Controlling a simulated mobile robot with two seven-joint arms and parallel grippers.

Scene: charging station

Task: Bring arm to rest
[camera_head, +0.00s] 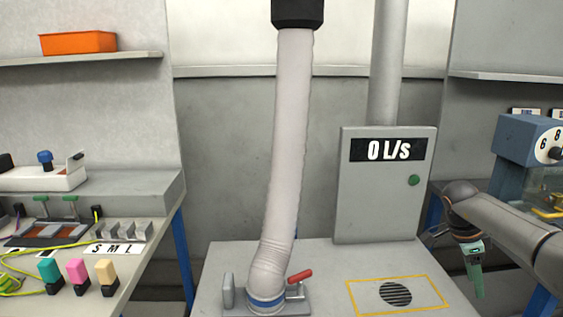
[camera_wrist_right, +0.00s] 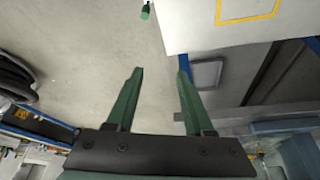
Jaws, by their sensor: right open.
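My right arm (camera_head: 505,228) comes in from the right edge in the head view. Its gripper (camera_head: 478,285) hangs pointing down beside the right end of the grey bench. In the right wrist view the two green fingers of the right gripper (camera_wrist_right: 158,90) stand apart with nothing between them. Beyond them lie the floor and the bench's edge. My left gripper is not in view.
A pale hose (camera_head: 290,150) runs down to a bench fitting with a red lever (camera_head: 300,276). A grey box (camera_head: 386,195) reads 0 L/s. The grey bench (camera_head: 230,265) has a yellow-framed vent (camera_head: 396,293).

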